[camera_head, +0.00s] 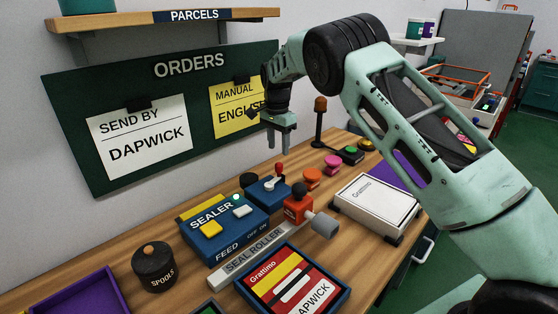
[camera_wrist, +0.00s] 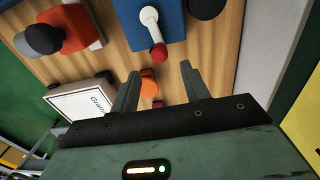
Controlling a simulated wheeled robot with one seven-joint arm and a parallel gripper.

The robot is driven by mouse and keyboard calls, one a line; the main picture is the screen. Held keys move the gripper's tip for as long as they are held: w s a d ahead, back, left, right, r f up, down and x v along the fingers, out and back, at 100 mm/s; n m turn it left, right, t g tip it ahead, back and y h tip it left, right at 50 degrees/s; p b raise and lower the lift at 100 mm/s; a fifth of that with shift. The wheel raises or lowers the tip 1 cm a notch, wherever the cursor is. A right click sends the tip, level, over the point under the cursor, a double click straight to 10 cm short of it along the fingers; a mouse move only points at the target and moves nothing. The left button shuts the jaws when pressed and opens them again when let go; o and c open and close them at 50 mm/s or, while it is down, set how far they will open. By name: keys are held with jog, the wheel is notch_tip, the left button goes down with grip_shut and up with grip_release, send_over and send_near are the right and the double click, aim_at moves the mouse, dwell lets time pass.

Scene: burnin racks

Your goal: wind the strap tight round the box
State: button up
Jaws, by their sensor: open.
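A white box (camera_head: 375,203) marked "Grattimo" lies on dark supports on the bench, right of centre. It also shows at the lower left of the wrist view (camera_wrist: 78,101). I see no strap on its visible faces. A blue unit with a red-knobbed lever (camera_head: 280,169) stands left of the box; its red knob also shows in the wrist view (camera_wrist: 158,52). A red unit with a grey cylindrical end (camera_head: 324,225) stands between them and the front edge. My gripper (camera_head: 284,150) is open and empty, pointing down above the bench behind the lever; it also shows in the wrist view (camera_wrist: 160,80).
A blue sealer (camera_head: 222,226), a black spools pot (camera_head: 154,267) and a red-and-yellow labelled tray item (camera_head: 290,283) occupy the left and front. Orange (camera_head: 312,176) and pink (camera_head: 333,162) knobs and a dark beacon post (camera_head: 319,128) stand near the gripper. The orders board (camera_head: 185,150) backs the bench.

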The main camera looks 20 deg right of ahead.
notch_tip(320, 180, up, 5)
jog(key=shift+w+r, duration=0.1)
dwell(0.6)
jog(key=s+a+r+n+y, duration=0.1)
jog(key=s+a+r+n, duration=0.1)
jog(key=s+a+n, duration=0.65)
jog(key=s+a+r+n+y, duration=0.1)
jog(key=s+a+r+n, duration=0.2)
jog(key=s+a, duration=0.95)
jog(key=s+d+f+n, duration=0.1)
jog(key=s+d+n, duration=0.1)
jog(key=s, duration=0.7)
jog(key=s+d+f+n, duration=0.1)
jog(key=s+n, duration=0.3)
jog(key=s, duration=0.5)
jog(key=s+d+f+n+h, duration=0.1)
jog(key=s+n, duration=0.3)
jog(key=s, duration=0.5)
jog(key=shift+d+f, duration=0.55)
jog(key=shift+d, duration=0.25)
jog(key=shift+s, duration=0.1)
